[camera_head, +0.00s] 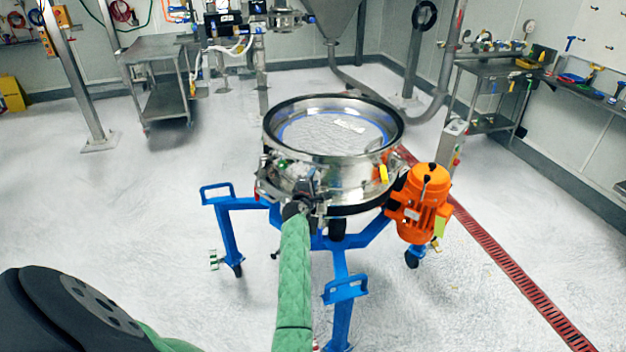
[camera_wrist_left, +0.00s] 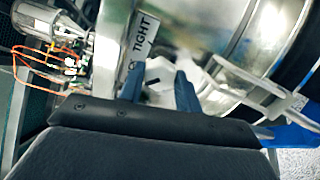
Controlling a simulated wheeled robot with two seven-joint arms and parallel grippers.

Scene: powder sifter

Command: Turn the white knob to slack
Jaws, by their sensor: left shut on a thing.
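The white knob (camera_wrist_left: 160,74) is in the left wrist view, with a dark slot mark on its face. The two blue fingers of my left gripper (camera_wrist_left: 158,88) are on either side of it, shut on it. A plate marked TIGHT (camera_wrist_left: 143,40) is just beyond the knob. In the head view my left gripper (camera_head: 303,205) is at the near side of the round steel sifter (camera_head: 330,178), at the end of a green-sleeved arm. The knob is too small and covered to make out there. My right gripper is not in view.
The sifter stands on a blue wheeled frame (camera_head: 342,290), with an orange motor (camera_head: 422,205) on its right. A steel cart (camera_head: 160,100) stands at the back left and a workbench (camera_head: 490,120) at the back right. The floor around the frame is mostly clear.

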